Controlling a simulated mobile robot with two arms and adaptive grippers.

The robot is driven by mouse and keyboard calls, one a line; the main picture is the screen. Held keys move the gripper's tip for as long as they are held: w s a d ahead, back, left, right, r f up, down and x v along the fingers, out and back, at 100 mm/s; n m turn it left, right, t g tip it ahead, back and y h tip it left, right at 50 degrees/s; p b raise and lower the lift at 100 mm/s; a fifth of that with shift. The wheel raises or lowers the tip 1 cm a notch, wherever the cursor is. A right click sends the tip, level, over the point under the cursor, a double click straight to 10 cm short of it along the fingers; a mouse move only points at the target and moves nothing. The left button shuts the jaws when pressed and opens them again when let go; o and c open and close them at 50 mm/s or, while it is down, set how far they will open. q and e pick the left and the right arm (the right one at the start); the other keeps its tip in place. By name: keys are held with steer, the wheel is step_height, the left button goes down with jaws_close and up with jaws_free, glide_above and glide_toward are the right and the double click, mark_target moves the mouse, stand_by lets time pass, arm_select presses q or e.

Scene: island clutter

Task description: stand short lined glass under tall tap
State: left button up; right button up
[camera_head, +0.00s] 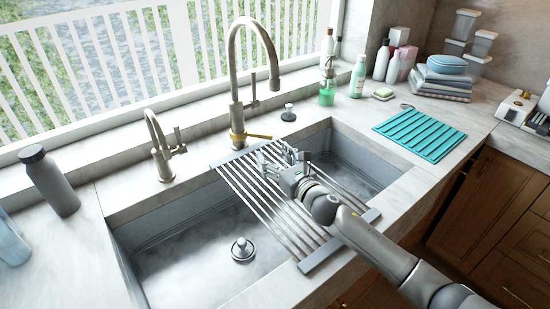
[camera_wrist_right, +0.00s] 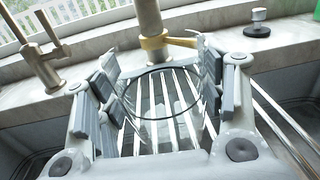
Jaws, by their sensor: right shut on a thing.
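The short lined glass (camera_wrist_right: 162,100) is clear, with a dark round rim, and sits between the fingers of my right gripper (camera_wrist_right: 160,85) in the wrist view. That gripper (camera_head: 275,160) is shut on it over the slatted rack (camera_head: 318,258), just in front of the tall tap. I cannot tell whether the glass base touches the slats. In the head view the glass is mostly lost behind the fingers. The tall tap (camera_head: 234,75) arches forward, its spout end above the gripper area. Its brass collar (camera_wrist_right: 153,42) shows beyond the glass in the wrist view. My left gripper is out of view.
The rack bridges the sink, with an open basin (camera_head: 190,255) at left. A small tap (camera_head: 159,145) stands left of the tall one. A dark bottle (camera_head: 50,180) is at far left. A teal mat (camera_head: 420,132) and several bottles are right.

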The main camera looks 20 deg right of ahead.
steer(key=shift+f+b, duration=0.35)
steer(key=shift+f, duration=0.1)
stand_by(0.5)
steer(key=o, duration=1.3)
steer(key=shift+c, duration=0.2)
steer(key=shift+s, duration=0.1)
steer(key=v, duration=1.2)
